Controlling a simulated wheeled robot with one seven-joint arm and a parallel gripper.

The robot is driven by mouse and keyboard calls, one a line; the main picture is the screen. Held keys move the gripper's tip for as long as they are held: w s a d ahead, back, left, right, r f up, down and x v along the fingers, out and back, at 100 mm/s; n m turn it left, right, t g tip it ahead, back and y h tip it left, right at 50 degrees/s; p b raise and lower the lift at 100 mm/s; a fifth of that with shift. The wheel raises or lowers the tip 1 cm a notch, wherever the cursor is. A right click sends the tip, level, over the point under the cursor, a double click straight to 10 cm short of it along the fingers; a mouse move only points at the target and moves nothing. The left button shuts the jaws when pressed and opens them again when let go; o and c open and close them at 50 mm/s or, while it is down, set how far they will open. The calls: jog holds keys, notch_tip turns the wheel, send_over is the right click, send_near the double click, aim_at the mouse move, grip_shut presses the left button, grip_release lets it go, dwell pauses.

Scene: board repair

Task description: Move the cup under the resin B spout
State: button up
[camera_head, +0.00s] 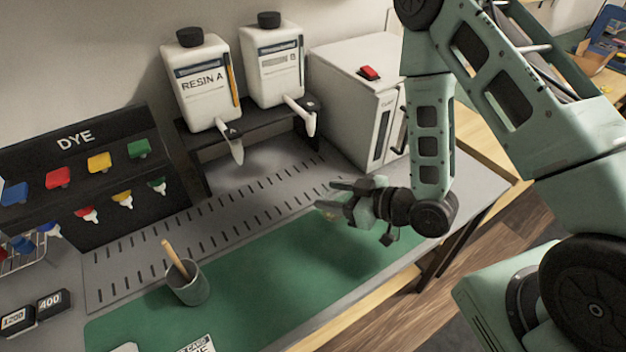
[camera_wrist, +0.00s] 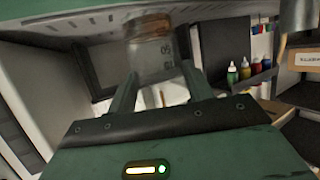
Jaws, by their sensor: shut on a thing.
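The resin B bottle (camera_head: 273,72) stands on the dark shelf, and its white spout (camera_head: 301,116) points down to the right. My gripper (camera_head: 328,196) is right of and in front of that spout, low over the work surface. In the wrist view, my gripper (camera_wrist: 158,80) is shut on a clear cup (camera_wrist: 150,58) with faint markings on its side and an amber-brown tone at its far end. In the head view the cup is hard to make out at the fingertips. The cup appears apart from the spout.
The resin A bottle (camera_head: 199,88) and its spout (camera_head: 233,150) are to the left. A white cabinet (camera_head: 358,85) stands behind my arm. A grey pot (camera_head: 190,286) with a wooden stick stands on the green mat (camera_head: 270,278). The slotted metal plate (camera_head: 262,185) below the spouts is clear.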

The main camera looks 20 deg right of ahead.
jog(key=d+m+t+h+p, duration=0.2)
jog(key=d+m+h+p, duration=0.1)
jog(key=d, duration=0.4)
jog(key=w+b, duration=0.1)
jog(key=b, duration=0.1)
jog(key=w+a+b, duration=0.1)
jog(key=w+b, duration=0.1)
jog(key=b, duration=0.1)
jog(key=w+b, duration=0.2)
jog(key=shift+w+a+f, duration=0.2)
jog(key=shift+a+f, duration=0.05)
jog(key=shift+a, duration=0.15)
jog(key=w+a, duration=0.2)
jog(key=w, duration=0.1)
jog(key=w+a+b, duration=0.1)
jog(key=w, duration=0.3)
jog(key=w+a, duration=0.2)
jog(key=w, duration=0.1)
jog(key=shift+w+a+r+b, duration=0.15)
jog(key=shift+w+a+b, duration=0.1)
jog(key=shift+a+b, duration=0.1)
jog(key=shift+f, duration=1.5)
jog(key=shift+f, duration=0.1)
